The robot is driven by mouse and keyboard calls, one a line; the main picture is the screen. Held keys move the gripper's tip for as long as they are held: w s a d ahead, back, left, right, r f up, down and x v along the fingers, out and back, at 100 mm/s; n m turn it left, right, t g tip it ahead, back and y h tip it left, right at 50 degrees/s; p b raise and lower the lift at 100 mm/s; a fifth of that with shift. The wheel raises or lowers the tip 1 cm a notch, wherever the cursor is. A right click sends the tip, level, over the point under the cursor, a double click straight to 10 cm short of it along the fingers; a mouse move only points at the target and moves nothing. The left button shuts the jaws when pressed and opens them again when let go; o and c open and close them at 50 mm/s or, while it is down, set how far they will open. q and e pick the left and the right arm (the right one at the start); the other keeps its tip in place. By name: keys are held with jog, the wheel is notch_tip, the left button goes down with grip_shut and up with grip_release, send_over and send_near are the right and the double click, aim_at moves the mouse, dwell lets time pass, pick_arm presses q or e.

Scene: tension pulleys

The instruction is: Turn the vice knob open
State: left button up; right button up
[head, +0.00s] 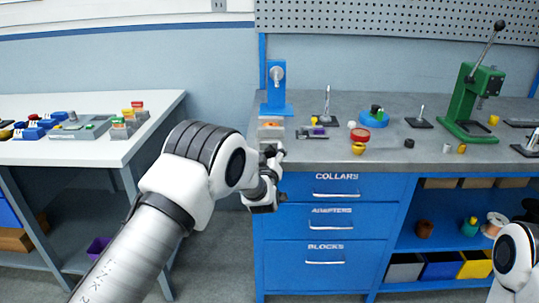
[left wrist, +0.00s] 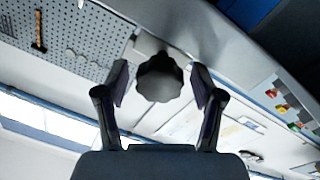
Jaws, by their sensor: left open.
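A dark lobed knob (left wrist: 160,78) shows in the left wrist view, between the two fingers of my left gripper. The fingers are open, one on each side, with a visible gap to the knob. In the head view my left gripper (head: 269,154) is at the front left edge of the grey workbench, just below a small grey and orange block-like vice (head: 270,131). The gripper mostly hides the knob there. My right arm shows only in part at the lower right; its gripper is not clearly visible.
A blue stand (head: 277,108) rises behind the vice. A green press (head: 460,105) stands farther right. Blue drawers (head: 335,220) are below. A white table (head: 165,104) stands left.

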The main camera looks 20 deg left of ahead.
pick_arm(q)
jog(key=v, duration=1.2)
jog(key=s+a+f+m+g+h+p, duration=0.15)
jog(key=s+a+f+g, duration=0.3)
jog(key=s+f, duration=0.65)
jog(key=s+a+f+g+p, duration=0.3)
jog(key=s+f+g, duration=0.2)
jog(key=s+f, duration=0.55)
jog(key=s+d+f+m+g+h, duration=0.1)
jog(key=s+f+m+g, duration=0.1)
jog(key=s, duration=0.5)
jog(key=s+d+f+m+g+h, duration=0.1)
jog(key=s+f+m+g, duration=0.1)
jog(key=s, duration=0.6)
jog(key=s+d+f+m+g+h, duration=0.1)
jog(key=s+g, duration=0.3)
jog(key=s, duration=0.4)
jog(key=shift+d+f+m+g+p, duration=0.35)
jog(key=shift+f+m+p, duration=0.15)
jog(key=shift+m, duration=0.15)
